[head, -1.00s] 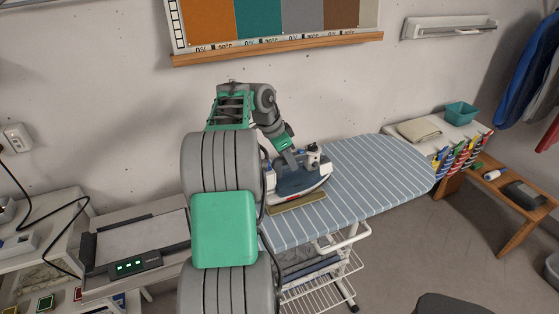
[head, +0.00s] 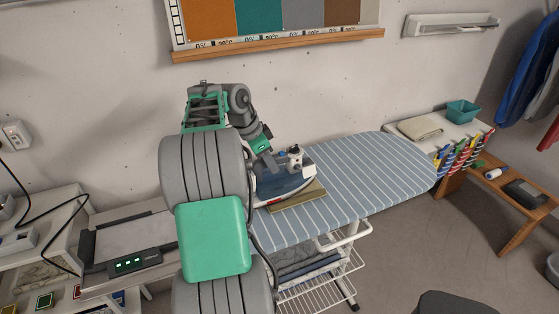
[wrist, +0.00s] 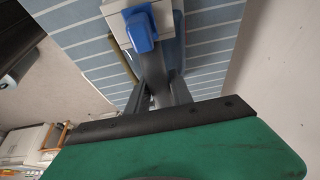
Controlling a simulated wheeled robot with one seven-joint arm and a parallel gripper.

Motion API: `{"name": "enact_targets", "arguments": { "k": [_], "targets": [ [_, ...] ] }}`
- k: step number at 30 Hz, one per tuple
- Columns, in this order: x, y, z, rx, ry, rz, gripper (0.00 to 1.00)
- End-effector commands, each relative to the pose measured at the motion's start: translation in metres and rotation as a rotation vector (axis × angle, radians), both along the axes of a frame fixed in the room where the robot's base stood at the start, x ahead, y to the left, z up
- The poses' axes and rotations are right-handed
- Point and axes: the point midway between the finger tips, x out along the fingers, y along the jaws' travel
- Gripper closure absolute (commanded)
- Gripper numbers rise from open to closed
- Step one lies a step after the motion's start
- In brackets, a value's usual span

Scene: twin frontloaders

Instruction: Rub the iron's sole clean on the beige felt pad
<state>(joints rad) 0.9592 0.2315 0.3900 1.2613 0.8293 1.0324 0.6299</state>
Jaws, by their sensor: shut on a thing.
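The iron (head: 282,186), dark blue-grey with a pale sole edge, sits level near the left end of the striped ironing board. It lies over the left and back part of the tan felt pad (head: 312,195); the pad's right end and front edge show. Whether the sole touches the pad cannot be told, and its underside is hidden. My gripper (head: 274,166) reaches down from the left and is shut on the iron's handle. In the wrist view my gripper (wrist: 160,92) shows below the iron's blue and white top parts (wrist: 141,30).
The ironing board (head: 375,165) is clear to the right of the pad. A white shelf on the right holds a folded beige cloth (head: 420,128) and a teal bin (head: 462,110). The wall stands close behind the board. A wire rack (head: 315,285) hangs below.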

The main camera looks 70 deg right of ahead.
Motion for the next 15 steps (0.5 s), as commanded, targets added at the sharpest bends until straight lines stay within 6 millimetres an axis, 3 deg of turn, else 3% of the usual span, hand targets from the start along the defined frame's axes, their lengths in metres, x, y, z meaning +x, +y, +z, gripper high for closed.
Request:
{"name": "enact_targets", "arguments": {
  "k": [6,15],
  "targets": [
    [0.016,0.015,0.000,0.000,-0.001,0.003,1.00],
    [0.018,0.017,0.001,0.000,-0.001,0.000,1.00]
  ]
}}
